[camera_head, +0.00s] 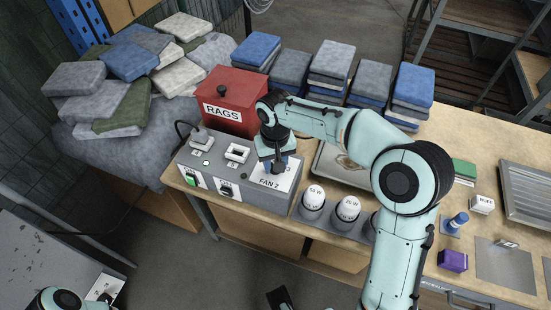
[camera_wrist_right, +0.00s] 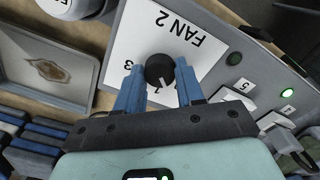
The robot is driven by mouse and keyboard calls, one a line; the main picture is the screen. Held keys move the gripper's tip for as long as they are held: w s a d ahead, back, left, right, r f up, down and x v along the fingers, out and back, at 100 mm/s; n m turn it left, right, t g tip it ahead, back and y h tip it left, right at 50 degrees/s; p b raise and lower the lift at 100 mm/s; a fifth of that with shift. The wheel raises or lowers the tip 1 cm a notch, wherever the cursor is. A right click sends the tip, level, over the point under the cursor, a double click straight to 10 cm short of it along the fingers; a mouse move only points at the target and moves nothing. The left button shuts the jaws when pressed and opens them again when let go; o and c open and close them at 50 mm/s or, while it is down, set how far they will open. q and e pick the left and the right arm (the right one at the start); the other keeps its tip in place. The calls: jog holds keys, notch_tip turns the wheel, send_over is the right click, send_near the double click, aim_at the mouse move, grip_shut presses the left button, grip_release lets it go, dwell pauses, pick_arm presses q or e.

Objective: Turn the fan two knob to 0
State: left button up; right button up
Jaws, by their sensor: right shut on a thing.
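The fan two knob (camera_wrist_right: 160,70) is a round black knob with a white pointer mark, on a white plate (camera_wrist_right: 187,52) lettered FAN 2. The pointer faces the lower edge of the right wrist view. A 3 shows beside the knob; the other figures are partly hidden, so I cannot tell its setting. My right gripper (camera_wrist_right: 159,86) has its blue fingers on either side of the knob, shut on it. In the head view the right gripper (camera_head: 277,166) comes down over the FAN 2 plate (camera_head: 270,180) and hides the knob.
The grey control box (camera_head: 240,192) also carries switches and a green lamp (camera_head: 190,181). The red RAGS box (camera_head: 232,100) stands close behind. White-topped bulbs (camera_head: 314,196) and a metal tray (camera_head: 330,165) sit to the right. Folded cloths line the back.

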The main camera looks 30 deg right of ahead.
jog(key=n+p, duration=0.1)
jog(key=n, duration=0.1)
jog(key=shift+r+n, duration=0.15)
jog(key=shift+n, duration=0.15)
jog(key=shift+n+p, duration=0.4)
jog(key=shift+n, duration=0.1)
jog(key=o, duration=1)
jog(key=shift+o, duration=0.2)
notch_tip(320, 180, up, 13)
jog(key=p, duration=0.2)
jog(key=shift+r, duration=0.15)
